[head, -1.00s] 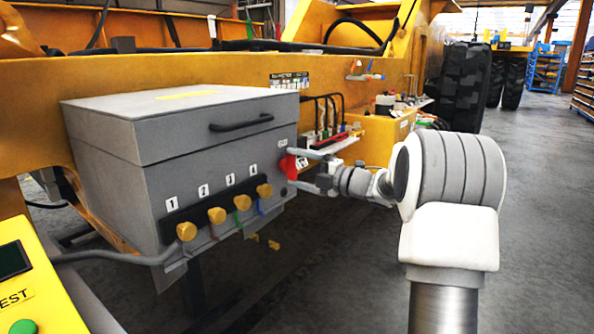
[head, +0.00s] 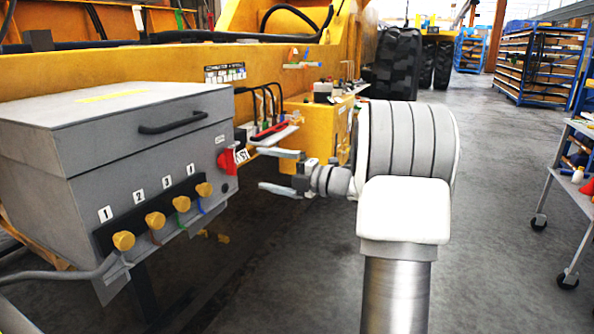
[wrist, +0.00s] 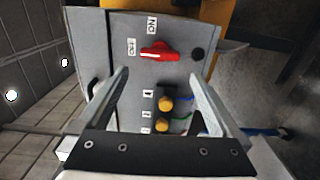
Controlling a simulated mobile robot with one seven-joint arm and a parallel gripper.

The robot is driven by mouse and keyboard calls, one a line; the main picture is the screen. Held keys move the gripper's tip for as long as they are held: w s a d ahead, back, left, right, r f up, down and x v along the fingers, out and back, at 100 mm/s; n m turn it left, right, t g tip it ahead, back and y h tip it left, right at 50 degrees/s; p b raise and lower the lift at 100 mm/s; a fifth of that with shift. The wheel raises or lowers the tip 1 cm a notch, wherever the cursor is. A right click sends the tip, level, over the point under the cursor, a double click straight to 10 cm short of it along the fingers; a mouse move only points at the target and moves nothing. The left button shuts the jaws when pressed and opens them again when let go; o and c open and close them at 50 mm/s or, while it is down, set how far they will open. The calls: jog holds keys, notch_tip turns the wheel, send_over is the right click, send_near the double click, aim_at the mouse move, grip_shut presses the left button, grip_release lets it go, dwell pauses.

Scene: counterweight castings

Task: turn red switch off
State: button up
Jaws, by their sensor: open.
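The red switch (head: 227,160) is on the front panel of the grey box, near its right end. In the wrist view the red switch (wrist: 158,52) lies roughly sideways, with an ON label above it and an OFF label to its left. I cannot tell surely which label it points to. My gripper (head: 261,169) is open and empty, its fingers to the right of the switch and apart from it. In the wrist view my gripper (wrist: 160,76) faces the panel, and the switch shows beyond and between the fingertips.
The grey box (head: 60,190) has a black handle and a row of numbered yellow knobs (head: 155,221) below the switch. A black round button (wrist: 197,54) is beside the switch. A shelf with tools (head: 275,133) is behind my gripper. A wheeled cart (head: 565,190) stands at right; the floor between is clear.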

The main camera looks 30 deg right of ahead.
jog(key=p+v, duration=0.1)
jog(key=v, duration=0.7)
